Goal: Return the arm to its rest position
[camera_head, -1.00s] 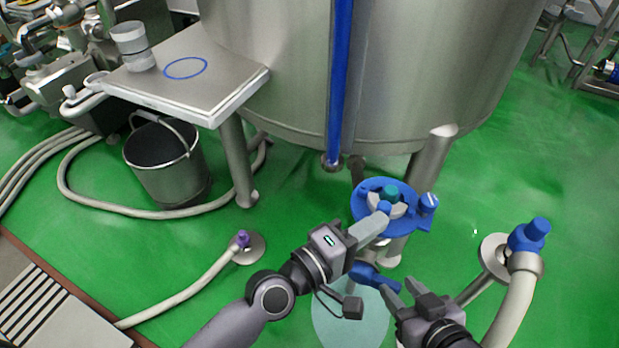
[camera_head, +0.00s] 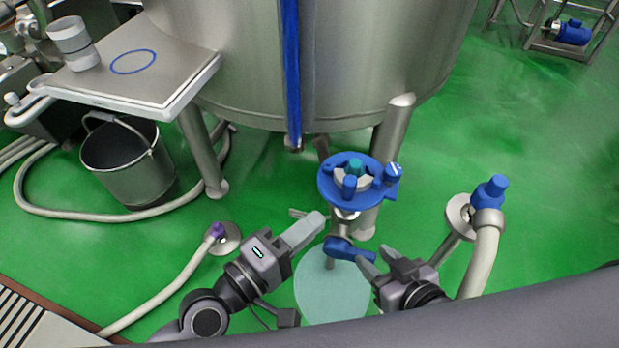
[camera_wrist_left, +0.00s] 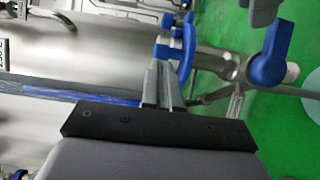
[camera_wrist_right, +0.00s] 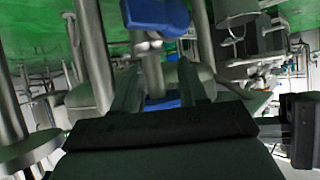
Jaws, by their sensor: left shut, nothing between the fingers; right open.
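My left gripper (camera_head: 316,218) is shut and empty, to the lower left of the blue valve disc (camera_head: 329,192) in the head view. The disc carries a teal knob (camera_head: 355,166) and sits on the pipe under the tank. In the left wrist view the fingers (camera_wrist_left: 160,85) lie side by side, with a blue handle (camera_wrist_left: 268,58) to their right. My right gripper (camera_head: 368,262) is open, just right of the blue lever handle (camera_head: 346,250) below the disc. In the right wrist view its fingers (camera_wrist_right: 160,85) stand apart; a blue part (camera_wrist_right: 156,14) is above them.
The steel tank (camera_head: 220,60) stands behind. A steel table (camera_head: 185,70) with stacked cylinders (camera_head: 72,45) and a bucket (camera_head: 125,165) are at left. Purple-capped (camera_head: 216,231) and blue-capped (camera_head: 490,190) hose fittings flank the arms. A pale round patch (camera_head: 335,295) lies on the floor.

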